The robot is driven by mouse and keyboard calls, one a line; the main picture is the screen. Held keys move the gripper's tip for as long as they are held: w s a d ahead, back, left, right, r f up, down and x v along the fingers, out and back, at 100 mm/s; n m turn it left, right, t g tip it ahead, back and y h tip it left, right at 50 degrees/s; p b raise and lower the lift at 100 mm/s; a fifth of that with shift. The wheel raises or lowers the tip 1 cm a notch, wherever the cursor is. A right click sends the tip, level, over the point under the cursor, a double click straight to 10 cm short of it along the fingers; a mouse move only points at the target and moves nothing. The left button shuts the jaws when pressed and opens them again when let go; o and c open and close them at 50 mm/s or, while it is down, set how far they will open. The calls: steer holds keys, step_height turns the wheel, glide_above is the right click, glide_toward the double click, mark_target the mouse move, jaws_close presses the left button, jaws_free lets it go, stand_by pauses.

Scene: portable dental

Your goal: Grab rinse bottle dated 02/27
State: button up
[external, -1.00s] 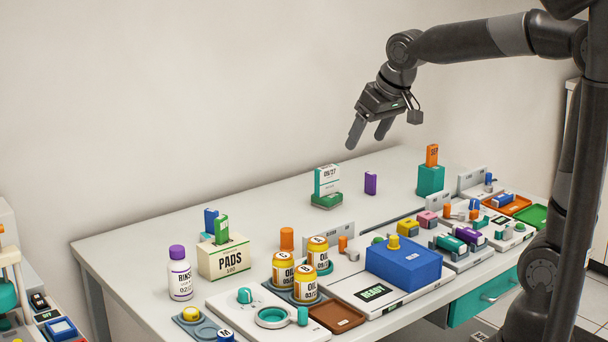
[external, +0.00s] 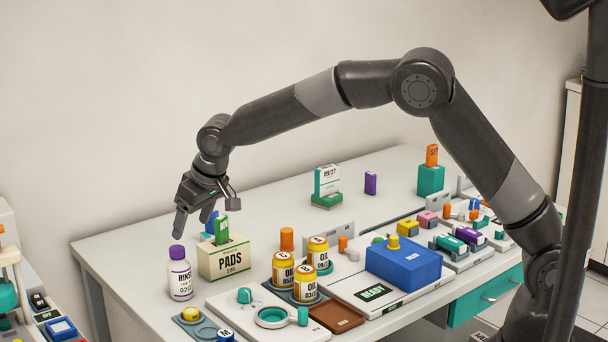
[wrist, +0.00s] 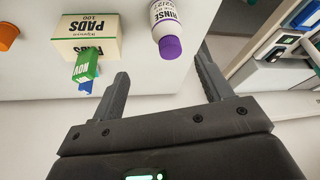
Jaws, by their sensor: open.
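The rinse bottle (external: 180,275) is white with a purple cap and stands upright near the left end of the table. Its label reads RINSE with a date starting 02; the last digits are hard to read in the external view. In the wrist view the bottle (wrist: 172,30) is at the top, beyond the fingertips and between their lines, its purple cap nearest me. My gripper (external: 193,228) is open and empty, above and behind the bottle, pointing down. Its two fingers also show in the wrist view (wrist: 162,85). It is apart from the bottle.
A cream PADS box (external: 224,260) with green and blue packets (external: 221,230) sits right of the bottle, close to my fingers. Orange-yellow oil bottles (external: 305,282) stand further right. A grey tray (external: 206,328) lies in front. The table left of the bottle is clear.

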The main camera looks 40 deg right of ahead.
mark_target(181, 248)
steer(key=x, duration=0.4)
steer(key=a+x, duration=0.1)
steer(key=x, duration=0.1)
steer(key=shift+a+f, duration=0.1)
steer(key=shift+f, duration=0.25)
steer(key=x, duration=0.3)
steer(key=s+x, duration=0.1)
steer(key=x, duration=0.1)
steer(key=shift+w+f, duration=0.1)
steer(key=shift+f, duration=0.1)
steer(key=c, duration=1.2)
